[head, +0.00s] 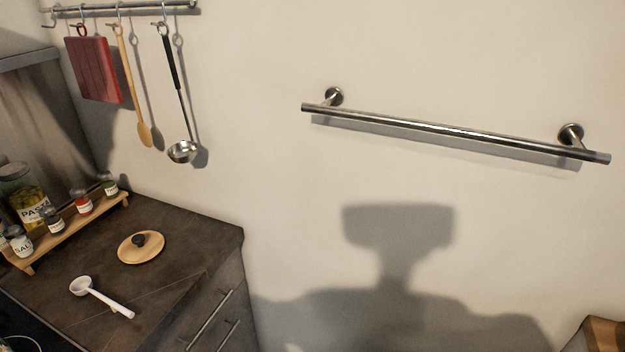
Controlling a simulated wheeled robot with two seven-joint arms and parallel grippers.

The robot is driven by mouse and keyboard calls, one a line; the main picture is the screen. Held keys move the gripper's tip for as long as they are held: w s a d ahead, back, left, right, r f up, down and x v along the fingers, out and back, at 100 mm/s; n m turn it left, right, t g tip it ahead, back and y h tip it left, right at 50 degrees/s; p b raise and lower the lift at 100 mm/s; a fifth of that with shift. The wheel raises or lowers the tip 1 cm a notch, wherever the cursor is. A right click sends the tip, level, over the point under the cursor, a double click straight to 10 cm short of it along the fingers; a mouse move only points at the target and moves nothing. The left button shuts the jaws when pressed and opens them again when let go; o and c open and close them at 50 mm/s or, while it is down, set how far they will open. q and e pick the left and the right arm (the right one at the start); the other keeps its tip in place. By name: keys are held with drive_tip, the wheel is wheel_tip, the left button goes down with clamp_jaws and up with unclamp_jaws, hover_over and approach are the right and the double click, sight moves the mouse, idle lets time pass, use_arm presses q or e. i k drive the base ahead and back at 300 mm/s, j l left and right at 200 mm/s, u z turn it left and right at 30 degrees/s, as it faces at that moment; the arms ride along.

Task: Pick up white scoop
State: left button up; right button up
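The white scoop (101,296) lies on the dark countertop (182,240) at the lower left. Its round bowl is at the upper left and its handle runs down to the right. Nothing covers it. Neither of my grippers shows in the head view.
A round wooden lid (150,251) with a black knob lies just behind the scoop. A wooden rack (80,228) with several jars stands along the left. A ladle (179,100), wooden spoon (133,90) and red board (93,70) hang above. A metal bar (450,133) is on the wall.

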sight(81, 286)
drive_tip(key=u, duration=1.35)
